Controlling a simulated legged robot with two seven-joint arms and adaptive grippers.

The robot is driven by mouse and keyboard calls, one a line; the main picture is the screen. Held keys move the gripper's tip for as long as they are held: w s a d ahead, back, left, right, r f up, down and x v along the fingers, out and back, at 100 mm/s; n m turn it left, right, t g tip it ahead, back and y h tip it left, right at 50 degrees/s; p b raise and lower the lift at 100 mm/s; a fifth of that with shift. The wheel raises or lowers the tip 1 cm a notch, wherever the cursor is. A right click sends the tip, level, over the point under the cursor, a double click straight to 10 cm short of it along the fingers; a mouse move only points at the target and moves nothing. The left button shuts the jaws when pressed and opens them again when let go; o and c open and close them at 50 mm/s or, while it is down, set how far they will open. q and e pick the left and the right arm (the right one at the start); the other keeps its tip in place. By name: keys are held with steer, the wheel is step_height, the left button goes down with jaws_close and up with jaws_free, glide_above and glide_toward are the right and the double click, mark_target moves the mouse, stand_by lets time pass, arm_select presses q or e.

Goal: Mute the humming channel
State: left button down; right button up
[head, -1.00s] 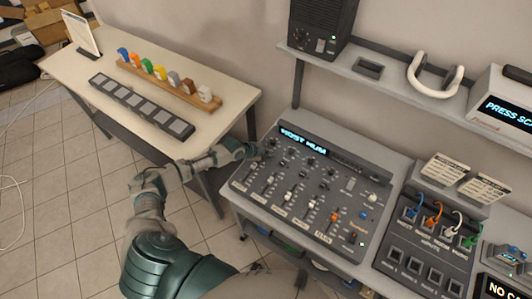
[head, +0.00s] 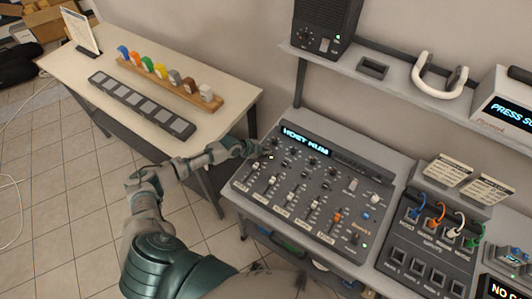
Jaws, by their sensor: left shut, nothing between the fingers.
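The grey mixing console (head: 318,228) sits on the right-hand desk, with rows of knobs, faders and small buttons. Its display (head: 307,140) shows blue text that reads "HOST HUM". My left gripper (head: 261,150) is shut and empty at the upper left of the console, by the leftmost channel strip. A small pale-yellow light (head: 271,157) shows just below its fingertips. I cannot tell whether the fingers touch the console. An orange fader cap (head: 337,217) and a blue button (head: 365,216) are toward the right side. My right gripper is not in view.
A patch panel (head: 432,248) with coloured cables stands right of the console. A shelf (head: 405,90) above carries a speaker (head: 325,25) and white headphones (head: 437,80). A table (head: 225,88) at left holds coloured tags on a wooden rack (head: 170,82). Tiled floor lies between.

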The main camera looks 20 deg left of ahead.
arm_select(q)
step_height(320, 180, up, 6)
steer(key=p, duration=0.4)
steer(key=shift+a+f, duration=0.15)
steer(key=shift+f, duration=0.05)
steer(key=shift+r, duration=0.2)
steer(key=shift+f, duration=0.1)
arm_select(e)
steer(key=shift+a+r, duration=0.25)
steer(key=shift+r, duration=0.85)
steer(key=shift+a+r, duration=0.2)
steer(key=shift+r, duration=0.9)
